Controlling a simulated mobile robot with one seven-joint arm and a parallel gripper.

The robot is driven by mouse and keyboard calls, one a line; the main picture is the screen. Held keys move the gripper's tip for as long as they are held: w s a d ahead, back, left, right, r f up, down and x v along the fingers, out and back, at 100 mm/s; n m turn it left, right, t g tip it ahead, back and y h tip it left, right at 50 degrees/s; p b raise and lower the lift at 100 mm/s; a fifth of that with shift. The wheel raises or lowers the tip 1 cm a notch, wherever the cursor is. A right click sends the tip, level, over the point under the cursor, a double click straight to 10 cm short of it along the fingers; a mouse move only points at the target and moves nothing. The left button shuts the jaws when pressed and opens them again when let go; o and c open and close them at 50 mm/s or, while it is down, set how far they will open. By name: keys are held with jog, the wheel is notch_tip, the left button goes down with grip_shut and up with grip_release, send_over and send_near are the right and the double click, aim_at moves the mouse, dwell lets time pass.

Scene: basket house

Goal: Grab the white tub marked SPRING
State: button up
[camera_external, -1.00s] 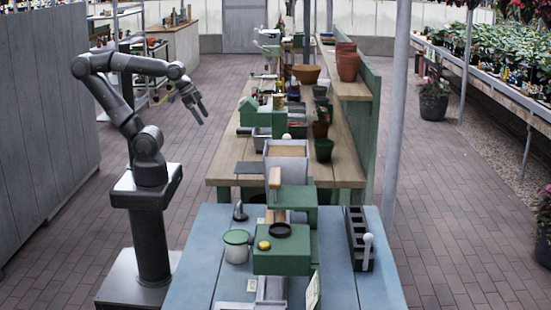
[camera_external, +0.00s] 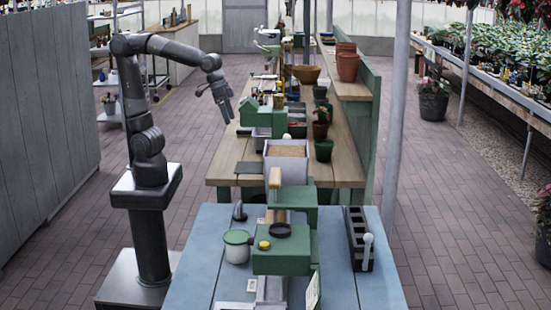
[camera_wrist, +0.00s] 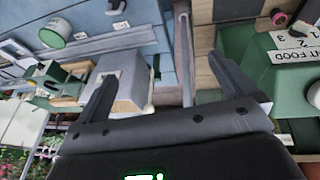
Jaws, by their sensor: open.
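A white tub with a green lid (camera_external: 237,247) stands upright on the blue table, left of a green machine. A tub with a green lid (camera_wrist: 55,33) also shows at the upper left in the wrist view. I cannot read a SPRING marking in either view. My gripper (camera_external: 227,117) points down beside the left edge of the wooden bench, well beyond the blue table and apart from the tub. In the wrist view its two fingers (camera_wrist: 165,72) are spread, with nothing held between them.
The green machine (camera_external: 285,262) and a dark tray (camera_external: 358,238) stand on the blue table (camera_external: 200,262). A grey bin (camera_external: 286,165) stands between table and bench. A green box labelled "NT FOOD" (camera_wrist: 290,72) is close on the right in the wrist view.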

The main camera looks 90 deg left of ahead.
jog(key=w+d+f+g, duration=0.1)
jog(key=w+d, duration=0.3)
jog(key=d, duration=0.2)
jog(key=w+d+f, duration=0.2)
jog(key=w+d, duration=0.1)
jog(key=d, duration=0.3)
jog(key=g+y, duration=0.1)
jog(key=y, duration=0.1)
send_near(237, 236)
jog(key=shift+s+a+f, duration=0.15)
jog(key=shift+a+f, duration=0.05)
jog(key=shift+f, duration=0.55)
jog(key=f, duration=0.5)
jog(key=shift+w+f, duration=0.1)
jog(key=shift+w, duration=0.25)
jog(key=shift+w+a+f, duration=0.1)
jog(key=shift+w+f, duration=0.1)
jog(key=shift+f, duration=0.7)
jog(key=shift+w+f, duration=0.15)
jog(key=shift+f, duration=0.75)
jog(key=shift+w+f, duration=0.2)
jog(key=shift+f, duration=0.7)
jog(key=shift+c, duration=0.4)
jog(key=shift+r, duration=0.1)
jog(key=c, duration=1.1)
